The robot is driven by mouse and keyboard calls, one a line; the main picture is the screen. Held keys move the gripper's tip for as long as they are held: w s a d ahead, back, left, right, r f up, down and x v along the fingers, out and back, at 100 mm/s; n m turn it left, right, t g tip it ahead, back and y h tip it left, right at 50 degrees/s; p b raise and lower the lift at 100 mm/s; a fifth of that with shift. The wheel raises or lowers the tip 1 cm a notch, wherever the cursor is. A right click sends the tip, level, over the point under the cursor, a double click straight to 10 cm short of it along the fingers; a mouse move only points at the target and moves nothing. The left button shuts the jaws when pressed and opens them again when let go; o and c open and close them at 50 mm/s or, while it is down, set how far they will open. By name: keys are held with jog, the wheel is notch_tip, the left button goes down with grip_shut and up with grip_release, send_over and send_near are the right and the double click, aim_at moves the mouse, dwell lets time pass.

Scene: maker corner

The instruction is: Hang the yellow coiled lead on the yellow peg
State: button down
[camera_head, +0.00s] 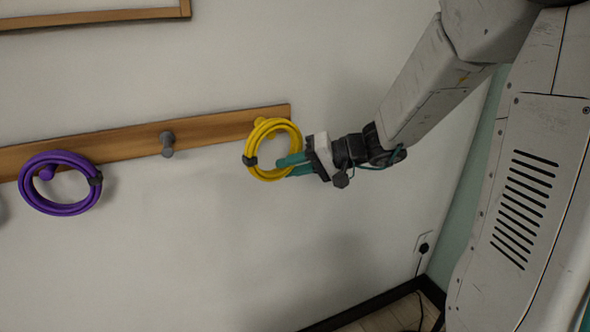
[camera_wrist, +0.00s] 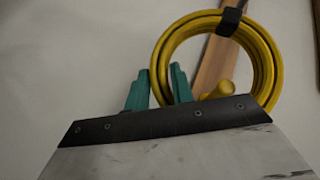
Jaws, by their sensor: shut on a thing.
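The yellow coiled lead (camera_head: 266,175) is a ring with a black tie, up against the wooden rail's right end. It also shows in the wrist view (camera_wrist: 269,65), tie at the top. My gripper (camera_head: 291,165) comes from the right and is shut on the coil's near side; in the wrist view its teal fingers (camera_wrist: 160,85) have the strand between them. The yellow peg (camera_wrist: 222,89) shows within the ring's opening in the wrist view. In the head view the coil partly covers it. I cannot tell whether the ring is around the peg or only in front of it.
The wooden rail (camera_head: 112,143) runs along the pale wall. A bare grey peg (camera_head: 167,145) is left of the yellow coil. A purple coil (camera_head: 66,209) hangs on a purple peg (camera_head: 47,173) further left.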

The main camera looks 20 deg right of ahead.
jog(key=shift+w+f, duration=0.2)
jog(key=shift+w, duration=0.75)
jog(key=shift+w+f, duration=0.2)
jog(key=shift+w, duration=0.8)
jog(key=shift+w+f, duration=0.2)
jog(key=shift+w, duration=0.75)
jog(key=c, duration=1.1)
grip_release()
